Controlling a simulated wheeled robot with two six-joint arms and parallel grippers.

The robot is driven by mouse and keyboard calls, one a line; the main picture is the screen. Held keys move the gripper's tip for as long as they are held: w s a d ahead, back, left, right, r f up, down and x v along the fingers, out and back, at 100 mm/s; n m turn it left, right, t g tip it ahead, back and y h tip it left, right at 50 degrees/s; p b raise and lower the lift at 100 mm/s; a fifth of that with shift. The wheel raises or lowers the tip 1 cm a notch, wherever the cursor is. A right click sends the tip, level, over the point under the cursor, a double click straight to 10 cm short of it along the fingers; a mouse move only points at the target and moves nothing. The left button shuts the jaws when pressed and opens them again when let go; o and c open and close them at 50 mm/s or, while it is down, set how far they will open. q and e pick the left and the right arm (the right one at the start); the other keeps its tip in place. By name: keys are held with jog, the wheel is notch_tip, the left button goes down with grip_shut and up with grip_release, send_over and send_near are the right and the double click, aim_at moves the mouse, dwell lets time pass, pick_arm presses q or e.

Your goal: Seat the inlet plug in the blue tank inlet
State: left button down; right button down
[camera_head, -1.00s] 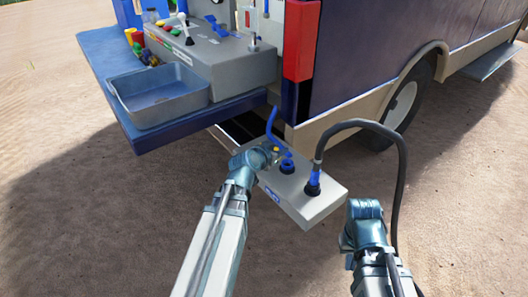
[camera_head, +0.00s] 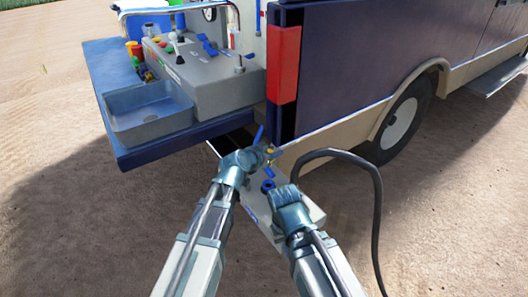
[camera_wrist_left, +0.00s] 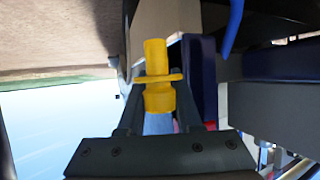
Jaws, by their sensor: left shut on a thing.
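The yellow inlet plug (camera_wrist_left: 158,80) stands between the fingers of my left gripper (camera_wrist_left: 165,120) in the left wrist view, its lower part pale blue. My left gripper (camera_head: 258,156) is shut on it. In the head view only a bit of yellow shows at the fingertips, above the grey inlet box (camera_head: 252,205). The blue tank inlet (camera_head: 268,186) is an upright blue ring on that box, just below and apart from the plug. My right gripper (camera_head: 284,196) is over the box, right beside the inlet. Its fingertips are hidden, as is the box's hose fitting.
A black hose (camera_head: 378,210) arches from behind my right gripper to the ground. A blue shelf (camera_head: 120,140) with a grey basin (camera_head: 150,118) juts out at left. The truck's rear corner has a red lamp (camera_head: 284,65). A blue curved tube (camera_wrist_left: 232,28) is near the plug.

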pick_arm(q)
jog(key=shift+f, duration=0.15)
notch_tip(320, 180, down, 7)
jog(key=b, duration=0.7)
jog(key=shift+f, duration=0.1)
jog(key=shift+f+b, duration=0.35)
jog(key=shift+b, duration=0.25)
dwell(0.5)
jog(key=shift+f+b, duration=0.35)
jog(key=shift+f+b, duration=0.3)
dwell(0.3)
jog(key=shift+f+b, duration=0.35)
jog(key=shift+b, duration=0.05)
jog(key=shift+f, duration=0.2)
jog(key=shift+f+b, duration=0.3)
jog(key=shift+b, duration=0.15)
jog(key=shift+f+b, duration=0.35)
jog(key=shift+b, duration=0.05)
dwell(0.4)
